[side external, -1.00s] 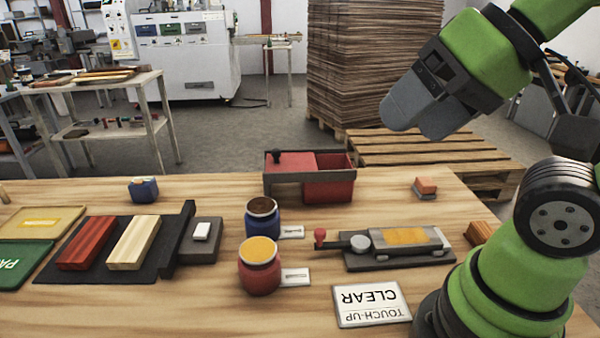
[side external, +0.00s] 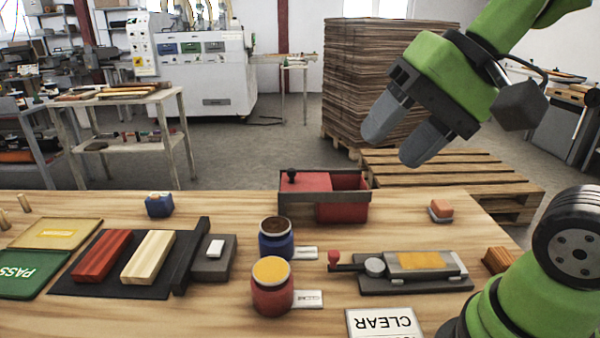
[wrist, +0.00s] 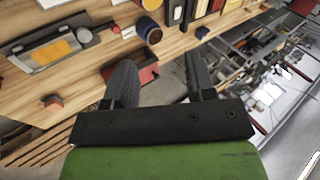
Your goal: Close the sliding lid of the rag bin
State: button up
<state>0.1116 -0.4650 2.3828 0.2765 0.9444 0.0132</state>
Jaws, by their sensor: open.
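The rag bin (side external: 342,214) is a red box with a dark rail frame, near the back edge of the wooden bench. Its red sliding lid (side external: 312,182) lies over the left part and carries a black knob (side external: 292,175). The right part of the bin's top is uncovered. My gripper (side external: 394,146) is open and empty, in the air above and to the right of the bin. In the wrist view the red bin (wrist: 148,74) shows partly between the fingers of my gripper (wrist: 161,75), with some of it hidden by the left finger.
A blue jar (side external: 276,245) and a red jar (side external: 272,298) stand in front of the bin. A grey fixture (side external: 415,284) with a red-knobbed lever lies to the right. A small orange-topped block (side external: 441,208) sits right of the bin. Bench around the bin is mostly clear.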

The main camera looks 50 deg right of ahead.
jog(key=w+d+f+m+y, duration=0.2)
jog(key=w+m+y, duration=0.1)
jog(key=w+m, duration=0.5)
jog(key=m+t+h, duration=0.2)
jog(key=m+t, duration=0.5)
jog(key=m, duration=0.9)
send_near(295, 170)
jog(key=shift+s+r, duration=0.35)
jog(key=shift+s, duration=0.05)
jog(key=shift+w+f+m, duration=0.2)
jog(key=shift+f+m, duration=0.05)
jog(key=shift+m, duration=0.05)
jog(key=x, duration=0.9)
jog(key=shift+w+f, duration=0.15)
jog(key=shift+w, duration=0.1)
